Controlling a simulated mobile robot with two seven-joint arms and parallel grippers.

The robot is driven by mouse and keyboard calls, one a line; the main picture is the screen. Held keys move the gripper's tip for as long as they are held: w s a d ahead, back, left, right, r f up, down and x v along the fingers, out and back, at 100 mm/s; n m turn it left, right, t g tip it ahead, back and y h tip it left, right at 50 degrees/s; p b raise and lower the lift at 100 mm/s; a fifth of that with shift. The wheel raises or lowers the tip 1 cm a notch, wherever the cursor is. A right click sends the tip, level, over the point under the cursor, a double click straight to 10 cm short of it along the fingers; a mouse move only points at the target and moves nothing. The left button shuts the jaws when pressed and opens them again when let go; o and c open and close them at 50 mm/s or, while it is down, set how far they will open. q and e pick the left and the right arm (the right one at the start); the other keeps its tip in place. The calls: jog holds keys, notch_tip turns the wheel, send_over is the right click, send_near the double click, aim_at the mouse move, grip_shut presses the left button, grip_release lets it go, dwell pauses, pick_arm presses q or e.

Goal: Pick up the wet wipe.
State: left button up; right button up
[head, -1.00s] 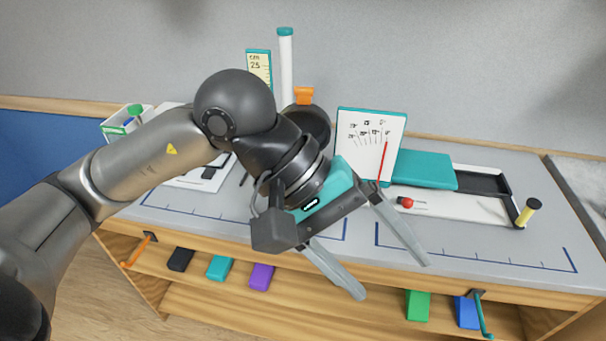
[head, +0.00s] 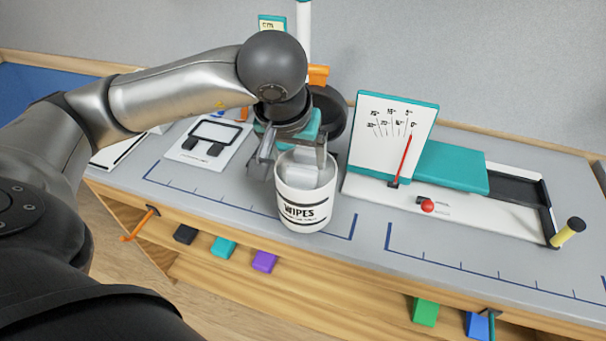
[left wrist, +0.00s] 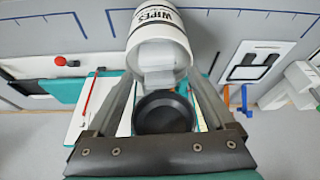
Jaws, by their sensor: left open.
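A white tub labelled WIPES (head: 303,213) stands upright on the grey bench top. The pale wet wipe (head: 305,170) shows in its open mouth; in the left wrist view the wipe (left wrist: 160,76) sticks out of the tub (left wrist: 157,30). My left gripper (head: 292,158) is open at the tub's mouth, with one finger on each side of the wipe. In the left wrist view its fingertips (left wrist: 160,82) flank the opening; I cannot tell whether they touch the wipe. My right gripper is not in view.
A white dial board with a red needle (head: 392,135) and a teal block (head: 450,167) stand to the right. A black round object (head: 330,112) is close behind the tub. A white framed panel (head: 208,143) lies to the left. Bench top in front right is clear.

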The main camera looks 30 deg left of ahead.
aim_at(302, 169)
pick_arm(q)
jog(key=shift+x, duration=3.45)
jog(key=shift+d, duration=0.15)
jog(key=c, duration=1.1)
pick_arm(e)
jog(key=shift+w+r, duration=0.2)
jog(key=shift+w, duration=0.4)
pick_arm(q)
jog(key=shift+r, duration=0.1)
notch_tip(302, 169, up, 20)
jog(key=p, duration=0.2)
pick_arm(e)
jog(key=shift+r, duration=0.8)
